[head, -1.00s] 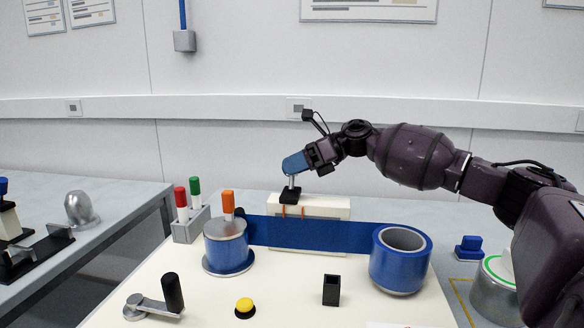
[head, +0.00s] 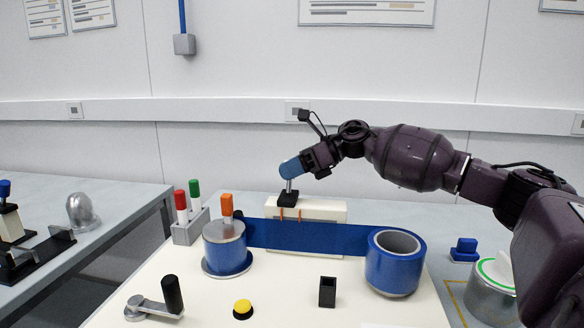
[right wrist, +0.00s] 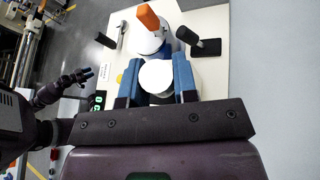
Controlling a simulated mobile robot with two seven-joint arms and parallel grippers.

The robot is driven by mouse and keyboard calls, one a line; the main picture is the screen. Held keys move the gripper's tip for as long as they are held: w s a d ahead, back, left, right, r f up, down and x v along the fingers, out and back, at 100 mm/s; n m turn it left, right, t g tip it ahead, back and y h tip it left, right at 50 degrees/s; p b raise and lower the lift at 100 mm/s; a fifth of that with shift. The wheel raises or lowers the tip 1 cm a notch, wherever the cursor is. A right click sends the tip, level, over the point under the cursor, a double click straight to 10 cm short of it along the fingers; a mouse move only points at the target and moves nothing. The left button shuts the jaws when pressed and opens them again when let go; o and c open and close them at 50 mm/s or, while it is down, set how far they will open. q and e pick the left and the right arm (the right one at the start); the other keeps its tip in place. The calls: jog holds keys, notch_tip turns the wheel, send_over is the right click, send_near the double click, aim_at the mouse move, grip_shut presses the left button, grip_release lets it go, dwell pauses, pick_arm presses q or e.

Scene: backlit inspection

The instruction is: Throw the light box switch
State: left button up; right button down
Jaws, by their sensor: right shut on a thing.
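The light box (head: 322,207) is a pale box at the back of the cream board, behind a blue strip. On its left end is the switch, a black base (head: 288,199) with a short metal lever (head: 289,184). My right gripper (head: 290,168) has its blue fingers shut around the lever's upper end, which they hide in the head view. In the right wrist view a round white thing (right wrist: 157,76) shows between the fingers. My left gripper is outside the head view; what seems to be it (right wrist: 76,78) is small and dark in the right wrist view.
A blue spool (head: 227,252) with an orange marker (head: 226,206) and a blue roll (head: 393,270) flank the strip. A crank (head: 155,307), a yellow button (head: 243,308) and a black holder (head: 327,292) are in front. A marker rack (head: 188,231) stands left.

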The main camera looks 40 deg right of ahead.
jog(key=shift+s+a+r+n+t+h+p, duration=0.3)
jog(key=shift+s+a+r+n+h+p, duration=0.1)
jog(key=shift+s+a+n+h+p, duration=0.3)
jog(key=shift+s+a+f+n+t+h+p, duration=0.1)
jog(key=shift+s+a+n+t+h+p, duration=0.3)
jog(key=shift+n, duration=0.4)
jog(key=shift+s+a+f+n+t+h+p, duration=0.2)
jog(key=shift+a+f+n+t+h+p, duration=0.15)
jog(key=shift+n+h, duration=0.25)
jog(key=shift+s+a+f+n+h, duration=0.15)
jog(key=shift+s+a+n+h, duration=0.05)
jog(key=shift+a+n+h, duration=0.1)
jog(key=shift+t, duration=0.25)
jog(key=c, duration=0.9)
grip_release()
